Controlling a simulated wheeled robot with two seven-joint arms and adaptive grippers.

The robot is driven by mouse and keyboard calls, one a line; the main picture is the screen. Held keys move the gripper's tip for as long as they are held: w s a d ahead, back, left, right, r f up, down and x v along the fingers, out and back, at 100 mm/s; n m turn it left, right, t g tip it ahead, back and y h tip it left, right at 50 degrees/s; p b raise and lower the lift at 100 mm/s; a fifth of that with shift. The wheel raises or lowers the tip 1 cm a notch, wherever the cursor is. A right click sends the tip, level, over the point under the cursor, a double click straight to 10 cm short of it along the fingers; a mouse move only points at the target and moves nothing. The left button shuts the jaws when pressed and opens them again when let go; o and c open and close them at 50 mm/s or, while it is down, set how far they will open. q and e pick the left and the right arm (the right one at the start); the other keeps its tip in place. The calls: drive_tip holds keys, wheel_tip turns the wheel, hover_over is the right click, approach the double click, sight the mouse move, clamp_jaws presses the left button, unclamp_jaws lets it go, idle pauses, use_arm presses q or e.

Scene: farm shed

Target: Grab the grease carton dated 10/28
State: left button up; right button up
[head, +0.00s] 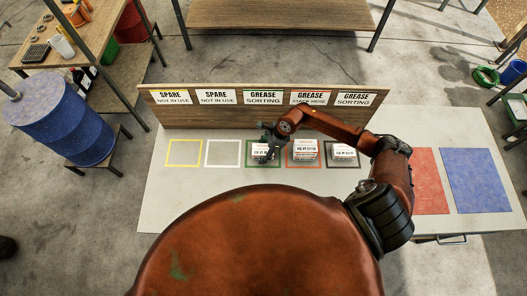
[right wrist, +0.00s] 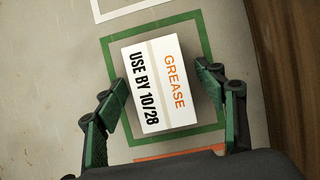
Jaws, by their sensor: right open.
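A white grease carton (right wrist: 160,85) reading "USE BY 10/28" lies label-up inside a green square outline in the right wrist view. In the head view this carton (head: 260,154) is partly hidden under my right gripper (head: 268,142). The right gripper is open, with one finger on each side of the carton; I cannot tell whether they touch it. Two more cartons stand to the right in the head view: one in the orange-red square (head: 305,149) and one in the black square (head: 343,150). Their dates are too small to read surely. My left gripper is not in view.
A wooden board (head: 222,118) with "SPARE" and "GREASE" signs stands behind the squares. The yellow (head: 184,141) and white (head: 222,141) squares are empty. Red (head: 431,170) and blue (head: 476,175) mats lie at the right. A blue barrel (head: 58,122) stands left, off the table.

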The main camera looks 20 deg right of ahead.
drive_tip(key=shift+c, duration=0.7)
drive_tip(key=c, duration=1.2)
